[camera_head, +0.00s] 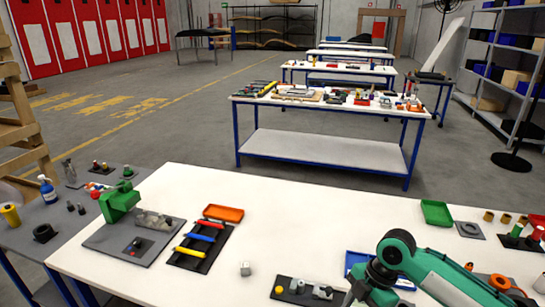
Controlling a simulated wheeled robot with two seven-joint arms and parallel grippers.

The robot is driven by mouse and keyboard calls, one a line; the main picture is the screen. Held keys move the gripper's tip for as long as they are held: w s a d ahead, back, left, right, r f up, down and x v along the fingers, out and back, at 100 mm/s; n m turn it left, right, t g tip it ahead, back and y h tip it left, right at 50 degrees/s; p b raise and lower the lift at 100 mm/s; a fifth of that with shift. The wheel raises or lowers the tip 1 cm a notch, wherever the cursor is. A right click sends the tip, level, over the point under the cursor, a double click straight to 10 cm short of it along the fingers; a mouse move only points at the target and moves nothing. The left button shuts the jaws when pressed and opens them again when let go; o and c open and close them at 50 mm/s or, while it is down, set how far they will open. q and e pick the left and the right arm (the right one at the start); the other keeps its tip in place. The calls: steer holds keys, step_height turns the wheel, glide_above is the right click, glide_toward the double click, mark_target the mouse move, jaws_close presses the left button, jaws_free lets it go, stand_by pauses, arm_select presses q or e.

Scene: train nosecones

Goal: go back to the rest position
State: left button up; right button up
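Neither of my grippers shows in the head view. A green and black link of my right arm (435,272) comes in from the lower right over the front of the white table (215,275). The arm bends at a rounded joint and its dark lower part runs out of the bottom edge, so its gripper is hidden. My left arm is not in view.
A green fixture (120,203) stands on a grey plate at left. A black tray (188,257) holds coloured-handled tools beside an orange tray (223,213). Near my arm are a blue tray (354,261), a black plate (289,292) and a green tray (436,212). The table's middle is clear.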

steer(key=s+a+f+m+t+y, duration=0.1)
steer(key=s+a+f+m+t, duration=0.2)
steer(key=s+a+f+m, duration=0.55)
steer(key=s+d+m+t+h, duration=0.2)
steer(key=s+d+m+h, duration=0.2)
steer(key=s+d+m, duration=0.9)
step_height(320, 180, down, 33)
steer(key=s+a+g, duration=0.1)
steer(key=s, duration=0.2)
steer(key=s+d+f+n+g, duration=0.1)
steer(key=s+d+f, duration=0.2)
steer(key=s+f, duration=1.5)
steer(key=shift+d+f+h, duration=0.2)
steer(key=shift+f+h, duration=0.1)
steer(key=shift+h, duration=0.1)
